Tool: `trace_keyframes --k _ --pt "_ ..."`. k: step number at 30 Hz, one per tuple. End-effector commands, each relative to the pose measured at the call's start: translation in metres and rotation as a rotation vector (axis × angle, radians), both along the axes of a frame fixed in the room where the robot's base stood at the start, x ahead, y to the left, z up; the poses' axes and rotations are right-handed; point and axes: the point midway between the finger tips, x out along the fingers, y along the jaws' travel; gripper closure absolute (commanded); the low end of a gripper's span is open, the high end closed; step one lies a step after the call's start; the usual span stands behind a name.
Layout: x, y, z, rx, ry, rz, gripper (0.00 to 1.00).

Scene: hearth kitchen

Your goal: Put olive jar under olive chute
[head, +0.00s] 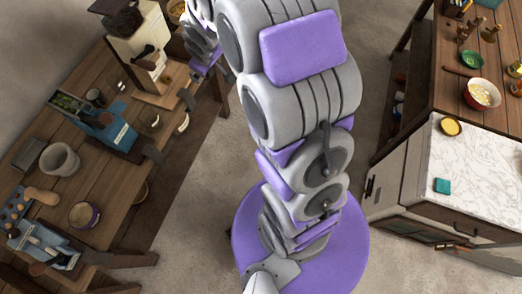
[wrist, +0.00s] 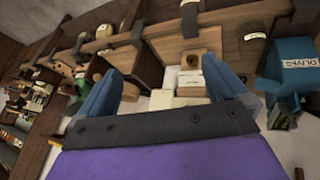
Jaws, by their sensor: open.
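The blue olive machine (head: 108,128) stands on the left wooden table, with green olives in its top. In the wrist view its label (wrist: 300,63) reads roughly "OLIVES" at the right edge. A dark grey sloping piece (head: 152,148), possibly its chute, is at the table's front edge. A small jar with a pale label (head: 154,121) stands beside the machine and also shows in the wrist view (wrist: 253,37); I cannot read its label. My gripper (wrist: 162,88) is open, its blue fingers apart with nothing held between them. In the head view, my arm largely hides it.
The left table also holds a cream machine (head: 138,48), a grey mortar (head: 60,159) and a bowl (head: 84,214). A white-topped cabinet (head: 480,160) stands at the right. Bare floor (head: 390,65) lies between the furniture.

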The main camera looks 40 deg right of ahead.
Motion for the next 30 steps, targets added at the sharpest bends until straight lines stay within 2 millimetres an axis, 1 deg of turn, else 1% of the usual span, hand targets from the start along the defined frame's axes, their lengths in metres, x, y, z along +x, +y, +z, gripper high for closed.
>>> trace_keyframes --k 1,5,6,8,9,11,12,14,15,17,18,21,24,25,27,30 --pt "-0.018 -0.001 0.016 -0.006 0.024 -0.032 0.00" --pt "-0.070 -0.003 0.040 -0.009 0.119 -0.122 0.00" --pt "-0.087 -0.002 0.048 -0.009 0.147 -0.148 0.00" --pt "-0.113 -0.001 0.058 -0.003 0.191 -0.187 0.00" --pt "-0.130 0.001 0.065 0.001 0.218 -0.210 0.00" --pt "-0.159 0.005 0.073 0.011 0.267 -0.245 0.00" --pt "-0.178 0.008 0.079 0.019 0.300 -0.267 0.00" --pt "-0.207 0.014 0.086 0.033 0.346 -0.297 0.00" --pt "-0.225 0.018 0.091 0.044 0.376 -0.317 0.00" --pt "-0.254 0.025 0.098 0.061 0.422 -0.341 0.00" --pt "-0.274 0.030 0.102 0.073 0.458 -0.355 0.00" --pt "-0.316 0.042 0.109 0.101 0.530 -0.382 0.00" --pt "-0.348 0.052 0.114 0.124 0.587 -0.398 0.00" --pt "-0.356 0.054 0.115 0.129 0.601 -0.401 0.00" --pt "-0.369 0.058 0.117 0.139 0.628 -0.407 0.00" --pt "-0.377 0.061 0.118 0.146 0.642 -0.410 0.00"
